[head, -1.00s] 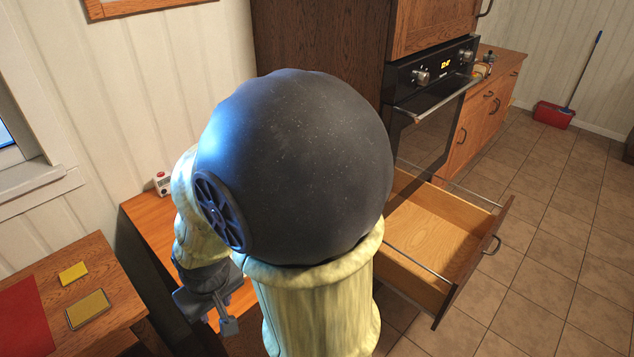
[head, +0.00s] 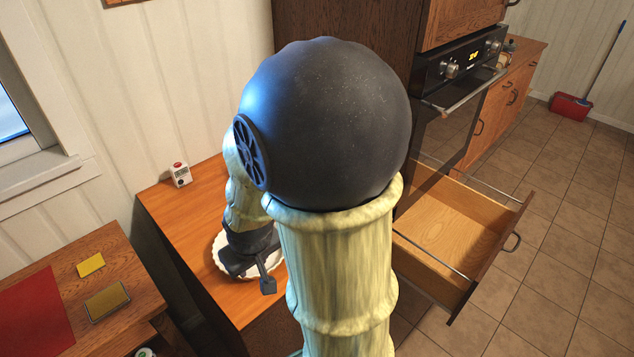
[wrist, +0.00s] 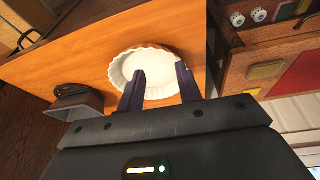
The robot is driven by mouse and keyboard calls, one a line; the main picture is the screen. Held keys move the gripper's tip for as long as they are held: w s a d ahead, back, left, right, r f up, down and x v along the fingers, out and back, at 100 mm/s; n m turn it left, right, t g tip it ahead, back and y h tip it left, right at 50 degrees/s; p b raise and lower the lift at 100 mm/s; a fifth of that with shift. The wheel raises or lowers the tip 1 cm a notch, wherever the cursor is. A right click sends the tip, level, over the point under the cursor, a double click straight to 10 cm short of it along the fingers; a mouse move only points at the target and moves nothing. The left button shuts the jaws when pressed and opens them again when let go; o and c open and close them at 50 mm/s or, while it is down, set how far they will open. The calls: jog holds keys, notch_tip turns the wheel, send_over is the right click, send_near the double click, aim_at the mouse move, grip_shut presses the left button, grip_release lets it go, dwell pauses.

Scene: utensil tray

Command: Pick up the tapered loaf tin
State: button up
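A grey metal tin with sloping sides, which looks like the tapered loaf tin (wrist: 76,106), is on the orange wooden counter at the left of the wrist view. In the head view my gripper (head: 258,272) hangs above this dish (head: 218,255).
A dark object (wrist: 75,89) lies right beside the tin. A red-and-white timer (head: 180,174) stands at the counter's back. An open drawer (head: 455,225) juts out at the right. A lower table (head: 125,265) with a red mat (head: 35,318) and sponges stands at the left.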

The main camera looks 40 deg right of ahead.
jog(key=w+d+f+n+t+p, duration=0.1)
jog(key=w+d+t+p, duration=0.15)
jog(key=d, duration=0.55)
jog(key=w+d+n+t+p, duration=0.15)
jog(key=w+d, duration=0.25)
jog(key=d, duration=0.4)
jog(key=s+d+t+p, duration=0.3)
jog(key=d+t, duration=0.3)
jog(key=d, duration=0.3)
jog(key=shift+s+r+y, duration=0.4)
jog(key=shift+s, duration=0.35)
jog(key=p+x, duration=0.4)
jog(key=x, duration=0.8)
jog(key=shift+w+f+p, duration=0.1)
jog(key=shift+p, duration=0.3)
